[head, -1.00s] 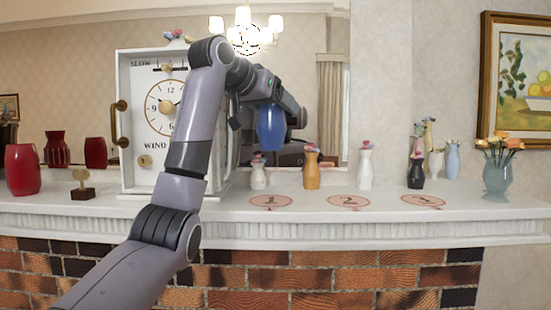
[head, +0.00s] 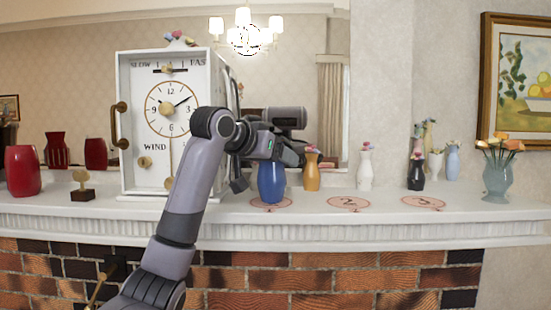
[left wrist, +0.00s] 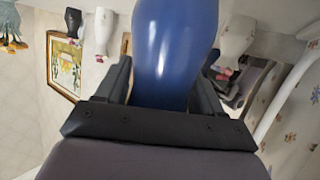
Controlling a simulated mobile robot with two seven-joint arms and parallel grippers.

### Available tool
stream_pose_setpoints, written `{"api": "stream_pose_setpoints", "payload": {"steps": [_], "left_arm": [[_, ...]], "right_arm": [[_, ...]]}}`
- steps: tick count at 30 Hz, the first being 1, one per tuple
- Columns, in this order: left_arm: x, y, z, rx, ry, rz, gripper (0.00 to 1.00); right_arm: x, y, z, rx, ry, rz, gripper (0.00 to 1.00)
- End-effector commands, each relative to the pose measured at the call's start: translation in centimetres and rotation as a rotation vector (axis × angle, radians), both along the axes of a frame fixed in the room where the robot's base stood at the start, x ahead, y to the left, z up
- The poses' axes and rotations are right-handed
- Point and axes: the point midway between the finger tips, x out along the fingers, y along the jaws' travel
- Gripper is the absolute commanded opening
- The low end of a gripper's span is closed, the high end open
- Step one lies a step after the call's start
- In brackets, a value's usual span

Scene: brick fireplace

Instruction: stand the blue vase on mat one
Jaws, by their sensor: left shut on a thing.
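The blue vase (head: 271,183) is upright over mat one (head: 285,205), the leftmost pink round mat on the white mantel, in the head view. Its base appears to be on or just above the mat; I cannot tell exact contact. My left gripper (head: 270,156) is at the vase's upper part. The left wrist view shows the blue vase (left wrist: 175,50) between the two dark fingers of my left gripper (left wrist: 176,78), shut on it. Most of mat one is hidden behind the vase. My right gripper is not in view.
Mat two (head: 349,203) and mat three (head: 424,202) lie bare to the right. An orange vase (head: 312,172) and a white vase (head: 365,172) stand behind. A white clock box (head: 150,130) stands left, and a grey-blue flower vase (head: 497,180) right.

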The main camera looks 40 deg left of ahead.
Motion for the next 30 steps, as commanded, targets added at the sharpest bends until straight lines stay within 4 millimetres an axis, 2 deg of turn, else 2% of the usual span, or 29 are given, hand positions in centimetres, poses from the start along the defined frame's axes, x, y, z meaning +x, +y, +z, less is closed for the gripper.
{"api": "stream_pose_setpoints", "payload": {"steps": [11, 12, 13, 14, 24, 30], "left_arm": [[0.0, 0.0, -0.3, 0.0, -0.003, 0.0, 0.3], [0.0, 0.0, -0.3, 0.0, -0.001, 0.0, 0.81], [0.0, 0.0, -0.3, 0.0, -0.001, 0.0, 0.9], [0.0, 0.0, -0.3, 0.0, -0.001, 0.0, 0.93], [-0.1, 0.0, 0.1, 0.0, -0.002, 0.0, 0.93], [-2.9, -0.2, 1.0, 0.003, -0.007, 0.001, 0.93]], "right_arm": [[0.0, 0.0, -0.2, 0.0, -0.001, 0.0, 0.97], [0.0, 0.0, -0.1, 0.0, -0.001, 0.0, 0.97], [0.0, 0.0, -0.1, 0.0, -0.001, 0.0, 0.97], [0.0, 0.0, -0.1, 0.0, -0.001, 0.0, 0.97], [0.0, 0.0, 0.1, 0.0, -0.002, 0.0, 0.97], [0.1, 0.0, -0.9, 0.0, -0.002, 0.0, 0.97]]}}
